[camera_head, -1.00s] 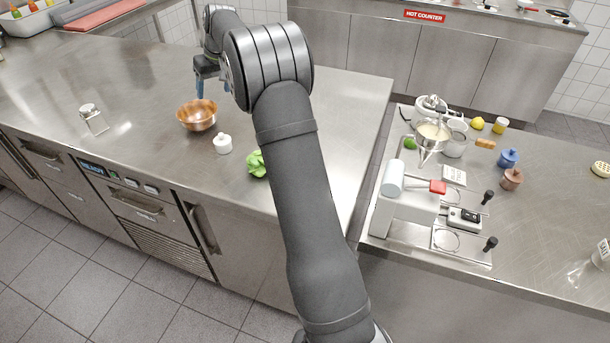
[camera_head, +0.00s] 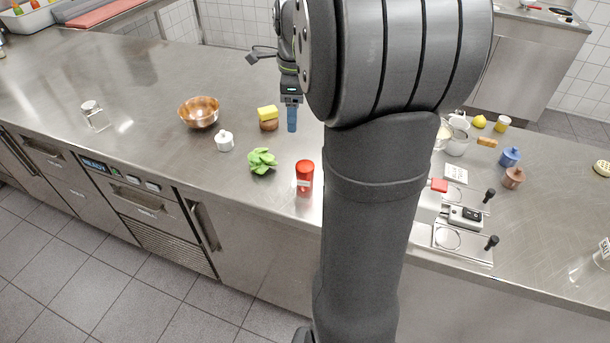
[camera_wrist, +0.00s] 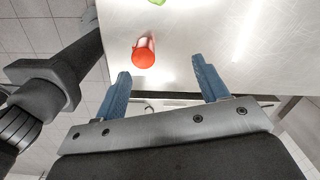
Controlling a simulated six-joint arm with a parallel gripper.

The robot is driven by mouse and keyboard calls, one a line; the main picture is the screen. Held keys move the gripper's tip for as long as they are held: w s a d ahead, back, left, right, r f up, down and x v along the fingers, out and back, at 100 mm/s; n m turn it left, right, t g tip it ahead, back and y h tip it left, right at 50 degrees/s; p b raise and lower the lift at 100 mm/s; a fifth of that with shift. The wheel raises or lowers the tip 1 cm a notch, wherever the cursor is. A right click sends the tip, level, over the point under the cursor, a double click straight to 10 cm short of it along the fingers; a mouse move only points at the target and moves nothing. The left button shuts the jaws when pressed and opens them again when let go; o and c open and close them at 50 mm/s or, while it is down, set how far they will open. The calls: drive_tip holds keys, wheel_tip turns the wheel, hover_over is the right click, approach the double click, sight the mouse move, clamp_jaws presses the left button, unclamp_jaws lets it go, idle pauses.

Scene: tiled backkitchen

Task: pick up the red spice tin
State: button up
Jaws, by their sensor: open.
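The red spice tin (camera_head: 305,176) stands upright on the steel counter near its front edge, just left of my arm in the head view. In the wrist view the tin (camera_wrist: 143,55) lies ahead of my fingers, between their lines and nearer the left one. My gripper (camera_wrist: 161,82) is open and empty, with its two blue fingers apart. In the head view my gripper (camera_head: 292,119) is above the counter, farther back than the tin, and only one blue finger shows clearly. The tin is not touched.
Green leaves (camera_head: 262,161) lie left of the tin. A glass shaker (camera_head: 95,116) is at left.

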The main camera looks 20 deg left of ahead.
sight(305, 176)
drive_tip(key=s+d+m, duration=0.3)
drive_tip(key=d+m, duration=0.2)
drive_tip(key=shift+h, duration=0.3)
drive_tip(key=f, duration=1.2)
drive_tip(key=shift+a, duration=0.3)
drive_tip(key=shift+a+f, duration=0.2)
drive_tip(key=shift+f, duration=2.65)
drive_tip(key=c, duration=1.1)
drive_tip(key=shift+r, duration=0.1)
